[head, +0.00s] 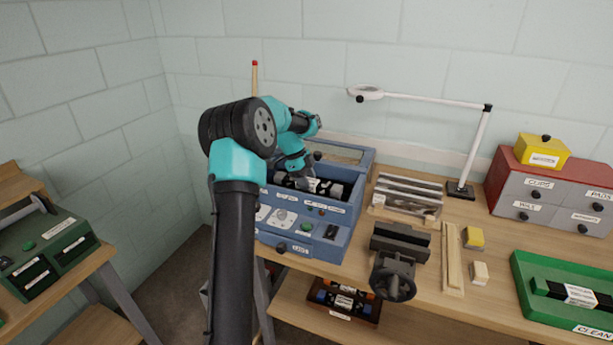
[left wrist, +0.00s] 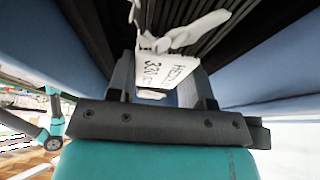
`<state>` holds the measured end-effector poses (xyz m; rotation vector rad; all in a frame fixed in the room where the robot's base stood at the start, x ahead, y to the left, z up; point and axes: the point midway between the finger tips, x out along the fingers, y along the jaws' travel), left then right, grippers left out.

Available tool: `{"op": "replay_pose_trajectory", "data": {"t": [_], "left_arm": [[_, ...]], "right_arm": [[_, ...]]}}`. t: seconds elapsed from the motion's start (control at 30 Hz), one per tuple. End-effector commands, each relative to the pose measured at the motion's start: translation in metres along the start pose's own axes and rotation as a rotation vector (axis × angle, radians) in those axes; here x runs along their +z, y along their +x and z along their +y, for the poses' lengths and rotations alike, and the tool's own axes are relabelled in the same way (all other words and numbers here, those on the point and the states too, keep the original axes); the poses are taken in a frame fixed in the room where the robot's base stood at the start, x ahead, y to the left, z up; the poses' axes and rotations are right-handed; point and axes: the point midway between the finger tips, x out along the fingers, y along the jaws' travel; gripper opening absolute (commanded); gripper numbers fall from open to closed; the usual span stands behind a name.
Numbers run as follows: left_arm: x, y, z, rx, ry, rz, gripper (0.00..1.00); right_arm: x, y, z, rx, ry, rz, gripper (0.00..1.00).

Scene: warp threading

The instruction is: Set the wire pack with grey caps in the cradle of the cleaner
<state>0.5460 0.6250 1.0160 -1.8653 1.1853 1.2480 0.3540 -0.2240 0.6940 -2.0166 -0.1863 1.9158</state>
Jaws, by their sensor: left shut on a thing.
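The blue cleaner (head: 327,245) stands open at the back left of the bench. The wire pack (head: 336,189), a dark bundle with pale grey ends, lies level inside its open top, within the blue walls. I cannot tell whether it rests fully on the cradle, which is mostly hidden. My left gripper (head: 309,184) reaches down into the cleaner and is shut on the middle of the pack. In the left wrist view, the pack's black wires (left wrist: 207,40) and white printed label (left wrist: 168,70) show at the fingers. My right gripper is out of view.
A green tray (head: 520,290) at the right holds another dark pack. A black vise (head: 395,270), a rack of silvery strips (head: 408,195) and a white lamp (head: 475,145) stand right of the cleaner. A shelf below holds packs with coloured caps (head: 345,298).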

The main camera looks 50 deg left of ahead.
Motion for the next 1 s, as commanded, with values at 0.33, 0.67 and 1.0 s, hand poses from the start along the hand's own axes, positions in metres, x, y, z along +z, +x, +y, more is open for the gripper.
{"op": "replay_pose_trajectory", "data": {"t": [0.33, 0.67, 1.0], "left_arm": [[0.006, 0.014, 0.000, -0.002, 0.000, 0.000, 0.09], [0.007, 0.016, 0.000, -0.002, 0.000, 0.000, 0.09], [0.008, 0.018, 0.000, -0.002, 0.000, 0.000, 0.09]], "right_arm": [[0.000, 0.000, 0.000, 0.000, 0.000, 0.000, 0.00], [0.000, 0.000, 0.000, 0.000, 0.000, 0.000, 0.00], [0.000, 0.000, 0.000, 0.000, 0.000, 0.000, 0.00]]}}
